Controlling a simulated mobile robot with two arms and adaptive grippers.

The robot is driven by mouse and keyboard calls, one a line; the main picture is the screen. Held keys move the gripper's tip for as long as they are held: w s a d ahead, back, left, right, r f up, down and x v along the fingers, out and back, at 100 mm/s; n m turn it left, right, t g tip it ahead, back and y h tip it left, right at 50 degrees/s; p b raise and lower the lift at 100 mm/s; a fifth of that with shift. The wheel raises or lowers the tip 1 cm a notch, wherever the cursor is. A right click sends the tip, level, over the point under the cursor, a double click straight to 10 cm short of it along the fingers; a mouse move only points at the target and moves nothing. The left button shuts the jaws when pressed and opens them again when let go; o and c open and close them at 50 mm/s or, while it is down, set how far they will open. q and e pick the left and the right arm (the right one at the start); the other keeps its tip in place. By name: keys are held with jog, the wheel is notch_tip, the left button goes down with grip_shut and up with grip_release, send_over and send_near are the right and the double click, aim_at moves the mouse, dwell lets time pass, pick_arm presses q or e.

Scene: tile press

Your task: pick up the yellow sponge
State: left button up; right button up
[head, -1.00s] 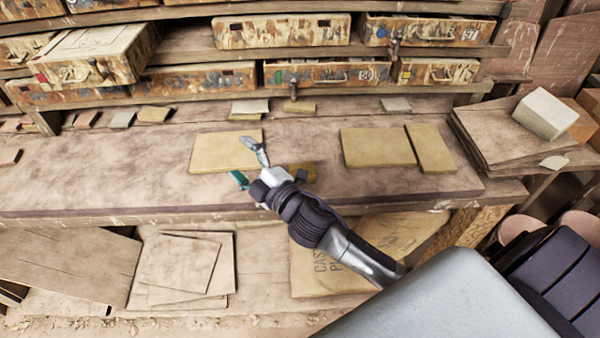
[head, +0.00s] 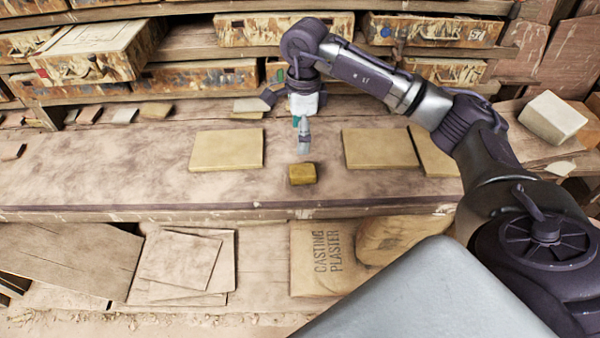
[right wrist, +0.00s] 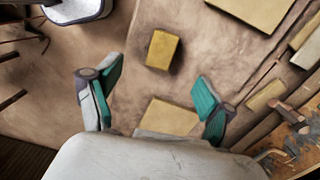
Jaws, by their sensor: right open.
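The yellow sponge (head: 302,174) is a small mustard-yellow block lying on the workbench near its front edge, fully in sight in the head view. It also shows in the right wrist view (right wrist: 163,50), beyond the fingertips and apart from them. My right gripper (head: 301,136) points down over the bench, just behind the sponge in the head view. Its two teal-padded fingers stand wide apart in the right wrist view (right wrist: 155,90), with nothing between them at the tips. My left gripper is in neither view.
A flat tan tile (head: 226,150) lies left of the sponge, and two more (head: 380,148) lie to its right. Shelves with worn drawers (head: 195,78) stand behind the bench. A pale block (head: 552,117) sits at the right. Bare bench (head: 110,180) is at the left.

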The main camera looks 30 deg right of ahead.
jog(key=d, duration=0.1)
jog(key=p, duration=0.2)
send_over(303, 169)
jog(key=f, duration=0.7)
jog(key=shift+s+f, duration=0.25)
jog(key=shift+f, duration=0.15)
jog(key=shift+f+p, duration=0.45)
jog(key=shift+f, duration=0.1)
notch_tip(303, 169, down, 4)
jog(key=shift+w+r+p, duration=0.15)
jog(key=shift+p, duration=0.65)
jog(key=shift+f, duration=0.4)
jog(key=c, duration=1)
